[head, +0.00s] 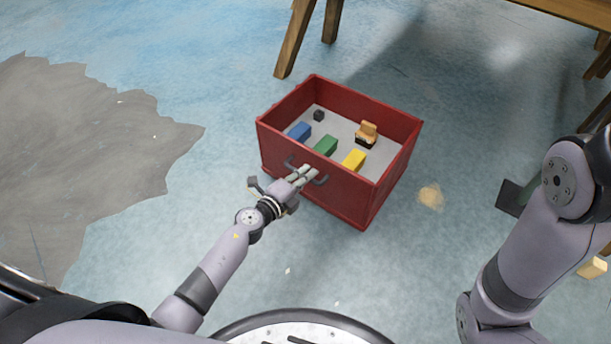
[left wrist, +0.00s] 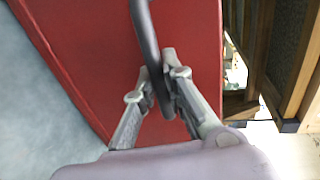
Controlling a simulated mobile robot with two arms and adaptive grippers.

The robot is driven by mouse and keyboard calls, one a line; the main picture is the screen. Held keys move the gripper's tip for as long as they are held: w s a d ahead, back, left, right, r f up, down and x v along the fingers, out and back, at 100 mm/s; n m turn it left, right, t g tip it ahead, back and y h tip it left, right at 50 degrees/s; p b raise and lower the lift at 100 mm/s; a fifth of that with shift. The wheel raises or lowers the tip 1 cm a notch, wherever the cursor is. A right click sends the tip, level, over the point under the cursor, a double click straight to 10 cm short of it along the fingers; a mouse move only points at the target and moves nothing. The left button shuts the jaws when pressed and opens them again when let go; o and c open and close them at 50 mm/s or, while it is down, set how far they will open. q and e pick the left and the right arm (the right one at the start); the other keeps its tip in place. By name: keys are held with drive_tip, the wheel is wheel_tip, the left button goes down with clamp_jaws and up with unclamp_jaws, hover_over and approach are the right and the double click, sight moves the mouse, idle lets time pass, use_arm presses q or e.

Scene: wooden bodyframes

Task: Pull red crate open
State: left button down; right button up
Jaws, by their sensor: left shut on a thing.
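The red crate (head: 345,195) stands on the floor in the middle of the head view, open at the top. Blue (head: 299,131), green (head: 326,146) and yellow (head: 354,160) blocks lie inside it with a few smaller things. A dark handle (head: 321,180) is on its near wall. My left gripper (head: 309,172) is at that handle. In the left wrist view its fingers (left wrist: 160,85) are shut on the dark handle bar (left wrist: 147,45), in front of the red wall (left wrist: 90,60). My right arm is at the right, and its fingers do not show clearly.
Wooden furniture legs (head: 296,38) stand behind the crate. A small tan thing (head: 431,196) lies on the floor to its right, and a pale block (head: 592,268) lies at the far right. The floor (head: 200,200) left of the crate is clear.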

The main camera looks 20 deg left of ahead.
sight(321, 160)
use_arm(q)
drive_tip(key=x, duration=0.3)
drive_tip(key=r+x, duration=0.1)
drive_tip(key=x, duration=0.3)
drive_tip(key=shift+w+r, duration=0.15)
drive_tip(key=shift+r, duration=0.05)
drive_tip(key=c, duration=1.7)
unclamp_jaws()
drive_tip(key=shift+o, duration=0.2)
